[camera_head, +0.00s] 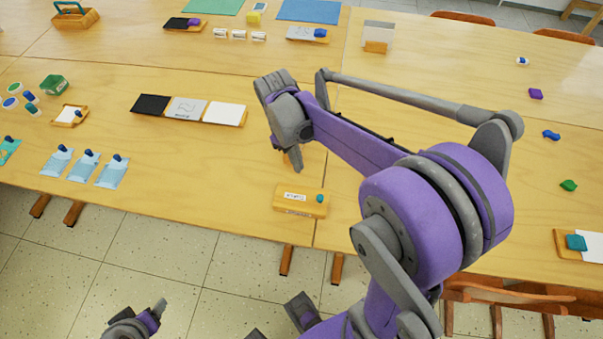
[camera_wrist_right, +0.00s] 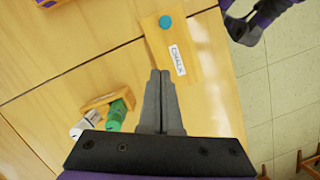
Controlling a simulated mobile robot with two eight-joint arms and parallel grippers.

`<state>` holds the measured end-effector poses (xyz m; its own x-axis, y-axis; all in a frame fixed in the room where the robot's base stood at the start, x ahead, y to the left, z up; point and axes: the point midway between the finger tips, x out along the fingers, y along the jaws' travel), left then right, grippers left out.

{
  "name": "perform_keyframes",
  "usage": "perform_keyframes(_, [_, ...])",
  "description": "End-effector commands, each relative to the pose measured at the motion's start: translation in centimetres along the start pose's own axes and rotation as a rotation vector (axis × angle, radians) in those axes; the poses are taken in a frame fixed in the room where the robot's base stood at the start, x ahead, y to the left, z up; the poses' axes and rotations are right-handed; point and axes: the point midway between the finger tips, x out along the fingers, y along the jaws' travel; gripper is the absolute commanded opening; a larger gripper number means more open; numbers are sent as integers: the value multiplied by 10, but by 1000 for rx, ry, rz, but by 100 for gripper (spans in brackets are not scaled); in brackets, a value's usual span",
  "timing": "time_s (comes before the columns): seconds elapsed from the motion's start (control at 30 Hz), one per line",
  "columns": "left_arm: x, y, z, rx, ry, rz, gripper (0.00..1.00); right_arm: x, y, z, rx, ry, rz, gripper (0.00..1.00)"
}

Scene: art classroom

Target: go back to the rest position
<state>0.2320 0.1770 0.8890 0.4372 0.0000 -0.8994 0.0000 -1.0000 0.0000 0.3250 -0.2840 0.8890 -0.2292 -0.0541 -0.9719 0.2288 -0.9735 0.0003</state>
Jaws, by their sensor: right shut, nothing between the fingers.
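My right gripper (camera_head: 294,163) hangs over the table, between the row of black, grey and white squares and the small wooden box. In the right wrist view its two fingers (camera_wrist_right: 160,75) are together with nothing between them. The wooden box labelled CHALK (camera_wrist_right: 190,68) with a teal round knob lies below and beyond the fingertips; it also shows in the head view (camera_head: 295,210) at the table's front edge. My left gripper (camera_head: 152,315) is low at the bottom edge, in front of the table over the floor. Its jaw opening is not clear.
The wooden table (camera_head: 200,85) spreads across the view. A tray of squares (camera_head: 226,113) lies left of my right gripper, and light-blue packets (camera_head: 82,167) lie farther left. A wooden holder with green and white bottles (camera_wrist_right: 105,108) shows in the wrist view. A chair (camera_head: 510,292) stands at the lower right.

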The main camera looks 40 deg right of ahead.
Motion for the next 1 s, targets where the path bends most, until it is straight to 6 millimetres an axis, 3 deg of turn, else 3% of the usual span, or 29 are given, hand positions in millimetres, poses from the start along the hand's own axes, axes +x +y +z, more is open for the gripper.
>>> perform_keyframes(0.2, [-2, 0, -2, 0, 1, 0, 70, -30, 0, 0, 0, 0, 0, 0])
perform_keyframes(0.63, [-4, 0, -3, 0, 2, 0, 70, -37, -5, 2, 4, 16, 6, 0])
perform_keyframes(0.77, [-8, 0, -6, 0, 4, 0, 70, -42, -23, 12, 29, 98, 32, 0])
perform_keyframes(1.0, [-20, 0, -17, 0, 12, 0, 70, -42, -77, 39, 122, 380, 72, 0])
